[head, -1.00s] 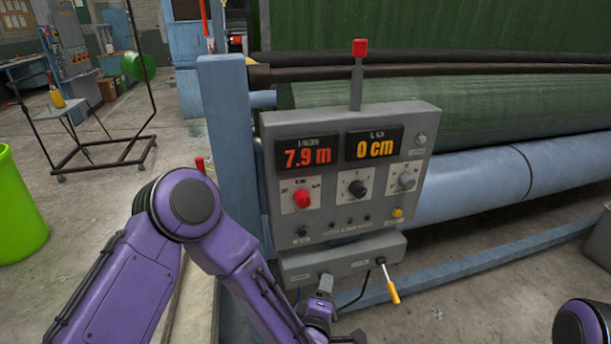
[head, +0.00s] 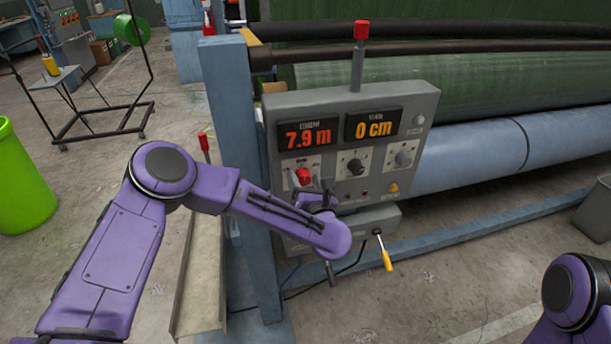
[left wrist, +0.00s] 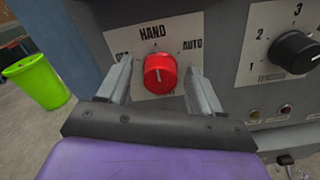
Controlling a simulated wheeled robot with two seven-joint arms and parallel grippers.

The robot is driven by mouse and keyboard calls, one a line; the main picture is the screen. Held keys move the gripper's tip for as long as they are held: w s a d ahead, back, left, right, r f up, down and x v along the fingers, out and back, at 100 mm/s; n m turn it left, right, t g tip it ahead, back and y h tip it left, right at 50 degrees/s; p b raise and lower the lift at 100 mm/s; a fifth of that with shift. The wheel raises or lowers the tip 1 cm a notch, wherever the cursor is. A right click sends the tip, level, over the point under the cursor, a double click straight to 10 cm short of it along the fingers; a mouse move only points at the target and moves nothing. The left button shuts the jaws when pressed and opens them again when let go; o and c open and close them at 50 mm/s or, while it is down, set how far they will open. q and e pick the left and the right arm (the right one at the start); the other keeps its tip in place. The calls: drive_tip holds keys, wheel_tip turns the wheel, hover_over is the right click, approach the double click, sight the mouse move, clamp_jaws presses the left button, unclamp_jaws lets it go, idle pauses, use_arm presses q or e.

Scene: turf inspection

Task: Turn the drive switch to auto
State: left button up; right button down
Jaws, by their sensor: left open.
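The drive switch is a red knob (left wrist: 160,73) on a white plate marked HAND at the top and AUTO at the right; the left label is partly hidden. A short pale mark on the knob's face looks roughly upright, in line with HAND. The knob also shows in the head view (head: 303,176) at the lower left of the grey control panel (head: 425,110). My left gripper (left wrist: 162,75) is open, one finger on each side of the knob; gaps show between fingers and knob. In the head view my left gripper (head: 312,190) is partly hidden by its wrist. My right gripper is out of view.
The black tension knob (left wrist: 295,52) sits to the right of the switch. Below the panel, a yellow-handled lever (head: 386,258) sticks out from a lower box. A blue post (head: 238,150) stands left of the panel. A green bin (head: 22,185) is far left.

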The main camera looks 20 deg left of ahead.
use_arm(q)
drive_tip(key=shift+w, duration=0.1)
drive_tip(key=c, duration=1.1)
drive_tip(key=shift+o, duration=0.2)
drive_tip(key=shift+m, duration=0.4)
drive_tip(key=shift+m+b, duration=0.8)
drive_tip(key=shift+m, duration=0.2)
drive_tip(key=m+b, duration=0.1)
drive_tip(key=m, duration=0.1)
drive_tip(key=shift+m, duration=0.3)
drive_tip(key=m, duration=0.3)
drive_tip(key=shift+m, duration=0.3)
drive_tip(key=shift+m+b, duration=0.35)
drive_tip(key=shift+m, duration=1.05)
